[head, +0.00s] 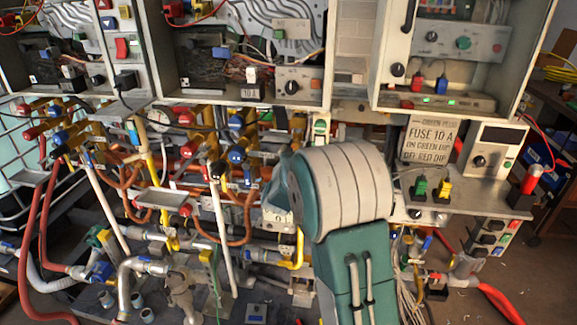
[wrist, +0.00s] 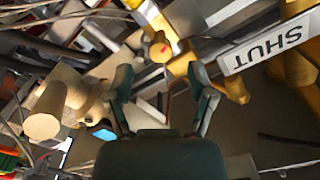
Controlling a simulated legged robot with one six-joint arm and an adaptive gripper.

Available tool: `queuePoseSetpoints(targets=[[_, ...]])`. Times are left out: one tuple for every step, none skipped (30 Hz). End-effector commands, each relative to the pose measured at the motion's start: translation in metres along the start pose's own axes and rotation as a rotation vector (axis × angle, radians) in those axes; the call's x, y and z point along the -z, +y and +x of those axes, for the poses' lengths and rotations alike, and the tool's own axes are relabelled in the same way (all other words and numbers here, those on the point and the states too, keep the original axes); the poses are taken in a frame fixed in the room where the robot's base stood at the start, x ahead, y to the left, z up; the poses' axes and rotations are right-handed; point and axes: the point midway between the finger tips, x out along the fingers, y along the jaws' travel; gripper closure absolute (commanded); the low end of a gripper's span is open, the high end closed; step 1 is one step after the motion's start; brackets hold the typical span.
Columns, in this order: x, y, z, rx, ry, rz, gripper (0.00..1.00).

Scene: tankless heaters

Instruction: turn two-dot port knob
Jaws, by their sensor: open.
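My gripper (wrist: 160,92) shows in the wrist view with its two teal fingers spread apart and nothing clearly held between them. A yellow fitting (wrist: 160,38) with a red spot lies just beyond the fingertips. A tan cylindrical knob (wrist: 42,126) stands to the left of the left finger.
A white "SHUT" plate (wrist: 265,48) and yellow pipework lie close on the right in the wrist view. In the head view, dense pipes and valves, including a blue-handled one (head: 237,155), fill the left. A "FUSE 10 A" sign (head: 430,140) stands right of my arm.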

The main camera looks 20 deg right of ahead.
Motion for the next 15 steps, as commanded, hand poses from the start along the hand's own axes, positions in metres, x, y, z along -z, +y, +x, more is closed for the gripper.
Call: queuePoseSetpoints(targets=[[0.000,-0.001,-0.011,0.001,-0.001,0.000,0.29],[-0.001,-0.001,-0.018,0.001,-0.002,-0.001,0.29],[-0.001,-0.001,-0.026,0.001,-0.002,0.000,0.29],[-0.001,-0.001,-0.032,0.001,-0.002,-0.001,0.29],[-0.001,-0.001,-0.037,0.001,-0.002,-0.001,0.29],[-0.001,-0.001,-0.044,0.001,-0.002,-0.001,0.29],[-0.002,-0.001,-0.048,0.001,-0.004,-0.002,0.29],[-0.002,-0.001,-0.052,0.001,-0.003,-0.002,0.29],[-0.002,-0.001,-0.057,0.000,-0.002,-0.002,0.29],[-0.002,-0.001,-0.060,0.000,-0.002,-0.002,0.29],[-0.002,-0.001,-0.062,-0.001,-0.002,-0.001,0.29],[-0.003,0.000,-0.064,-0.002,-0.003,-0.002,0.29],[-0.003,0.000,-0.066,-0.002,-0.003,-0.002,0.29],[-0.003,0.000,-0.066,-0.002,-0.003,-0.002,0.29],[-0.003,0.000,-0.067,-0.002,-0.003,-0.002,0.29]])
